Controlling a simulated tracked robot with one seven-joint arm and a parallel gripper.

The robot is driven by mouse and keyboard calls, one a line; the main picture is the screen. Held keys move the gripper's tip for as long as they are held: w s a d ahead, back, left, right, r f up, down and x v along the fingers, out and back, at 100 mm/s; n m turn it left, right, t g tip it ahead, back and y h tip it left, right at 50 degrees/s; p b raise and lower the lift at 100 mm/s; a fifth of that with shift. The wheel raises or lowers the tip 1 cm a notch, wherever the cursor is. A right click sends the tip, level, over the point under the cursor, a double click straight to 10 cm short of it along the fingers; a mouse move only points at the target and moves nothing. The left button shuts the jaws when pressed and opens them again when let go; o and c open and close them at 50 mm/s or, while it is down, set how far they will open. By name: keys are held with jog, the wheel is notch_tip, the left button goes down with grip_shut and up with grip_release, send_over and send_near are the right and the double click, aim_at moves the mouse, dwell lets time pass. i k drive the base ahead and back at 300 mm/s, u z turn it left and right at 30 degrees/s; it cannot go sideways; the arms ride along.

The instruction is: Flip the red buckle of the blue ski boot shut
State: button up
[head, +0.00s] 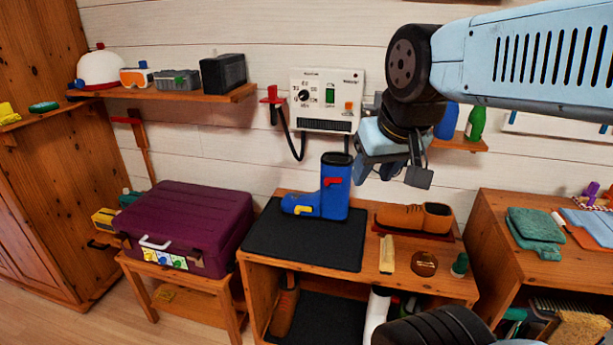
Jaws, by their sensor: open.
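The blue ski boot (335,200) stands upright on a black mat (290,238) on top of a wooden cabinet, its toe pointing left. The red buckle (333,181) is on the boot's shaft and its lever reaches out to the right. A yellow buckle (303,210) sits lower, on the foot. My gripper (402,179) hangs from the light blue arm, right of the boot's top and apart from it. Its fingers are open and nothing shows between them.
Brown shoes (413,216), a brush (387,254), a round tin (425,263) and a green bottle (460,265) stand right of the mat. A purple suitcase (188,218) is on the left. A control panel (327,100) hangs on the wall behind. The mat's front is clear.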

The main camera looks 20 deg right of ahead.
aim_at(327, 180)
jog(key=z, duration=0.9)
jog(key=i, duration=0.1)
jog(key=u, duration=2.55)
jog(key=k, duration=1.55)
jog(key=z, duration=0.3)
jog(key=i, duration=1)
jog(key=z, duration=0.05)
